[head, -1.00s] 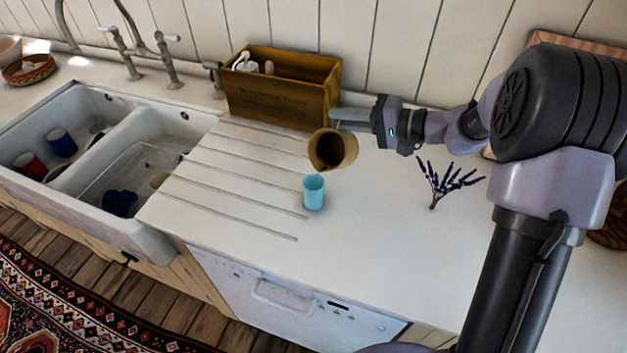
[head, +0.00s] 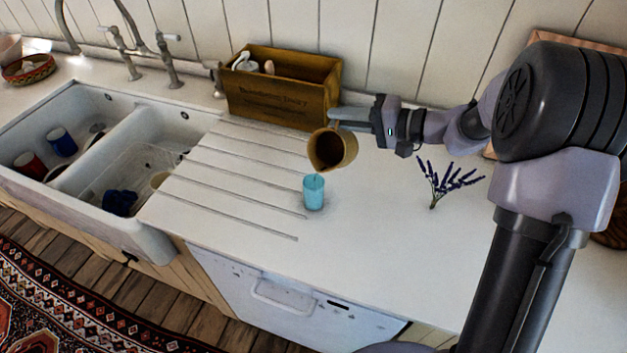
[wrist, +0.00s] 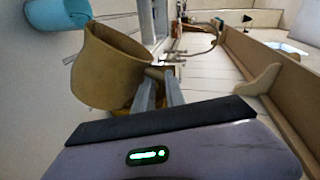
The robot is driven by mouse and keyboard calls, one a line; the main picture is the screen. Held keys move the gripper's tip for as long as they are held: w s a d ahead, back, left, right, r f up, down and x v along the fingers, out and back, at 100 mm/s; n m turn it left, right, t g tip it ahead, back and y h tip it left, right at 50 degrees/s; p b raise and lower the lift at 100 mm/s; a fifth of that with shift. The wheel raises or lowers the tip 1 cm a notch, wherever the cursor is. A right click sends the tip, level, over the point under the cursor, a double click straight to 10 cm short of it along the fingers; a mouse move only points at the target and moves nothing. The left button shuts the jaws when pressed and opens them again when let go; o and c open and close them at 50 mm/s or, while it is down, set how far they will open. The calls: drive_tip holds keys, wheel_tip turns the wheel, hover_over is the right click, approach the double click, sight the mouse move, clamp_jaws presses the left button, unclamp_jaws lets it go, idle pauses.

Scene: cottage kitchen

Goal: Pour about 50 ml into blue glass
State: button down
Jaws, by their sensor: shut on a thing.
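The blue glass (head: 313,193) stands upright on the white counter at the right end of the drainer grooves. My gripper (head: 345,120) is shut on a tan jug (head: 341,152) and holds it above the glass, tilted with its dark opening toward the front left. In the wrist view, the jug (wrist: 112,75) is between me and the glass (wrist: 58,15), whose far part is cut off by the frame edge. The level inside the glass cannot be made out.
A wooden box (head: 280,92) with bottles stands behind the jug. A lavender sprig (head: 442,182) lies to the right. A double sink (head: 130,140) with cups is at the left. The front counter is clear.

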drive_tip(key=shift+s+a+r+n+t, duration=0.3)
drive_tip(key=shift+s+a+r+n, duration=0.05)
drive_tip(key=shift+s+r+n, duration=0.15)
idle(1.2)
drive_tip(key=w+d+f+m, duration=0.1)
drive_tip(key=f, duration=0.1)
drive_tip(key=w+d+f+m+g+y+b, duration=0.1)
drive_tip(key=w+m, duration=0.1)
drive_tip(key=shift+w+d+f, duration=0.1)
drive_tip(key=shift+w+f, duration=0.05)
drive_tip(key=shift+f, duration=0.2)
drive_tip(key=shift+w+d+f+m+b, duration=0.2)
drive_tip(key=shift+w+f+m+b, duration=0.1)
drive_tip(key=shift+f+m, duration=0.35)
drive_tip(key=shift+w+d+f+m+g+y, duration=0.15)
drive_tip(key=shift+w+d+f+m+y, duration=0.1)
drive_tip(key=shift+w+d+f+m, duration=0.25)
drive_tip(key=shift+w+d+f+m+g+y, duration=0.15)
drive_tip(key=shift+w+d+f+m+y, duration=0.1)
drive_tip(key=shift+w, duration=0.3)
drive_tip(key=shift+b, duration=0.3)
